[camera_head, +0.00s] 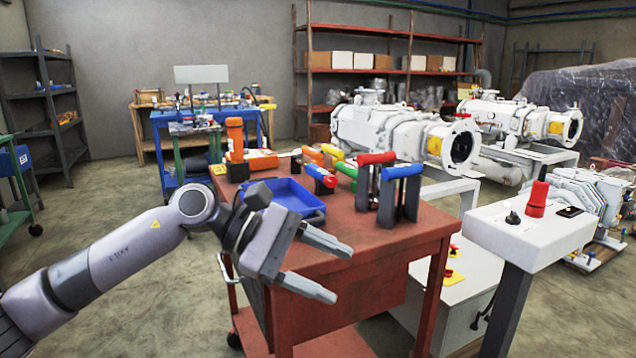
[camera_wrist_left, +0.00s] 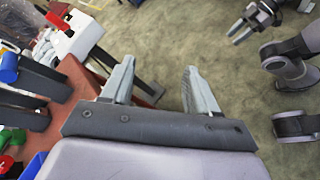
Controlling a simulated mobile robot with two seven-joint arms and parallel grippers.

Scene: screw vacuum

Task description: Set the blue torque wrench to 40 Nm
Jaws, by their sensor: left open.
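In the head view, a dark two-legged piece with a blue handle (camera_head: 402,172) stands upright on the red table (camera_head: 345,225), beside a red-handled one (camera_head: 377,158). A blue handle also shows at the left edge of the left wrist view (camera_wrist_left: 8,67). I cannot tell which blue item is the torque wrench; no scale is readable. My left gripper (camera_head: 341,272) is open and empty at the table's front left, apart from the tools; its spread fingers show in the left wrist view (camera_wrist_left: 160,72). My right gripper (camera_wrist_left: 236,34) shows small in the left wrist view, fingers apart and empty.
A blue tray (camera_head: 272,196) and several orange, green and red tools lie on the table. White pumps (camera_head: 400,135) stand behind.

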